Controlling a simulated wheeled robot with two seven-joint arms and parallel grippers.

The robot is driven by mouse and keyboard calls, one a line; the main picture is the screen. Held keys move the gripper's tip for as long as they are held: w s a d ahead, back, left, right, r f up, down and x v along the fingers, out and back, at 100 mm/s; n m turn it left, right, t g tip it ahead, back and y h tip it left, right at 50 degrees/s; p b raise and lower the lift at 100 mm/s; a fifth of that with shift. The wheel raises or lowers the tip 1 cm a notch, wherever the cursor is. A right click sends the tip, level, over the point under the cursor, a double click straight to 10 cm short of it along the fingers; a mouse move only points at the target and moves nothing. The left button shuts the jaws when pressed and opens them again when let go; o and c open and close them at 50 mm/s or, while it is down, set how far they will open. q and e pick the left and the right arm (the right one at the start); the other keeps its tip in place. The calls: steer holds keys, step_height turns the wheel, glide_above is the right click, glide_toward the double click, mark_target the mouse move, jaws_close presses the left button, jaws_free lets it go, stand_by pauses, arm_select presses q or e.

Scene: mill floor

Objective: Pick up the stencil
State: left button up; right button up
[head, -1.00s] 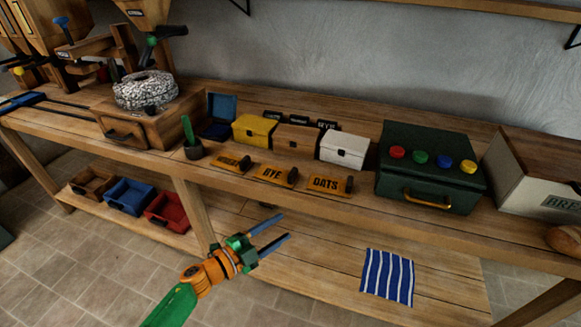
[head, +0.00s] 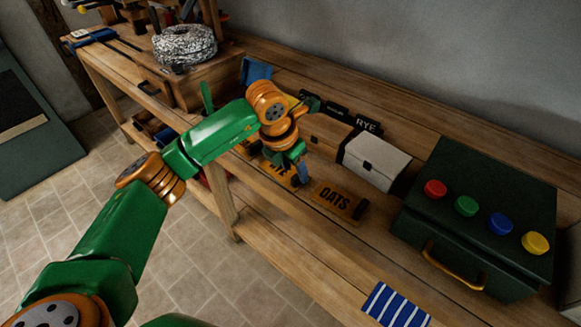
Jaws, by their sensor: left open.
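Orange stencil plates with dark knobs lie in a row along the front of the bench top. The one lettered OATS (head: 338,196) is in clear view in the head view. The one to its left, the RYE stencil (head: 277,171), is partly covered by my left gripper (head: 290,168). The stencil farther left is mostly hidden behind my arm. My left gripper points down over the RYE stencil, open, with its blue fingers close to it. Whether they touch it I cannot tell. My right gripper is not in view.
A white box (head: 373,163) stands behind the OATS stencil, with black RYE-lettered block (head: 366,124) behind it. A green case (head: 476,214) with coloured knobs stands at right. A striped cloth (head: 394,308) lies low in front.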

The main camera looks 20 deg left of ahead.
arm_select(q)
steer(key=x, duration=0.3)
steer(key=shift+w+d+r, duration=0.15)
jaws_close()
steer(key=shift+r, duration=0.1)
stand_by(1.1)
